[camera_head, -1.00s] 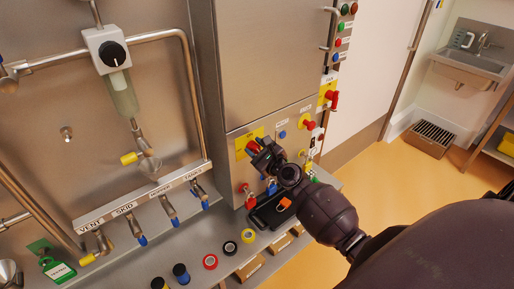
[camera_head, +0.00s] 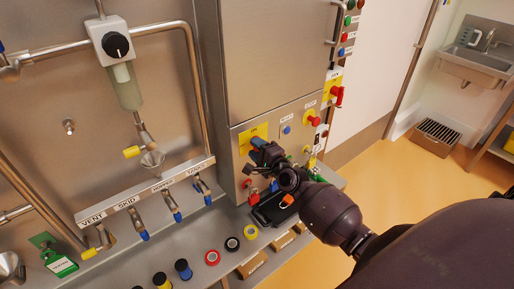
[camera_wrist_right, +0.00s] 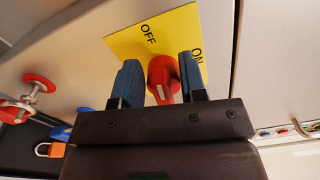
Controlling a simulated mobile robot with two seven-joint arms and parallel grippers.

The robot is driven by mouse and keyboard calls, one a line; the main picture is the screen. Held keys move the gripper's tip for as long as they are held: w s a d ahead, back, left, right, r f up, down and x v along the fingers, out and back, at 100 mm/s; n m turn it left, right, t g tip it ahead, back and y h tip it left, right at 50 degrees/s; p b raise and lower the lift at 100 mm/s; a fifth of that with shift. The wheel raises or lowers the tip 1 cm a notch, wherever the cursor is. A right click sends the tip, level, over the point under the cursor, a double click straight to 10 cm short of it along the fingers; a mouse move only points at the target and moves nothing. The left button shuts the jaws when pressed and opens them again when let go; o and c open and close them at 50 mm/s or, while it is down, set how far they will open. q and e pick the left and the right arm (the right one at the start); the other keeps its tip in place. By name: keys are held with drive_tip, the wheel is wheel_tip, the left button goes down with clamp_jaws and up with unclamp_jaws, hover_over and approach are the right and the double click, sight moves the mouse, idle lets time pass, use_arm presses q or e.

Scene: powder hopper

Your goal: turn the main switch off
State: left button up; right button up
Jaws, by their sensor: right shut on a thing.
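The main switch is a red knob (camera_wrist_right: 162,78) on a yellow plate (camera_wrist_right: 125,42) marked OFF and ON, seen in the right wrist view. In the head view the yellow plate (camera_head: 246,134) is on the steel cabinet front, and the knob is hidden behind my gripper. My right gripper (camera_head: 257,146) is at the plate. In the wrist view its two blue-padded fingers (camera_wrist_right: 162,80) stand on either side of the knob, shut on it. I cannot tell exactly which mark the knob points to. My left gripper is out of view.
Right of the plate are a blue button (camera_head: 287,130), a red button on yellow (camera_head: 312,119) and a red handle (camera_head: 338,95). Below are a red padlock (camera_head: 253,197) and a black tray (camera_head: 264,217). Labelled valves (camera_head: 171,203) line the left.

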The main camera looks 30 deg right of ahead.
drive_tip(key=shift+f+n, duration=0.25)
drive_tip(key=shift+n, duration=0.75)
drive_tip(key=o, duration=0.6)
drive_tip(key=shift+c, duration=0.2)
drive_tip(key=shift+s, duration=0.15)
drive_tip(key=s, duration=1)
drive_tip(key=shift+s+d, duration=0.25)
drive_tip(key=shift+d, duration=0.2)
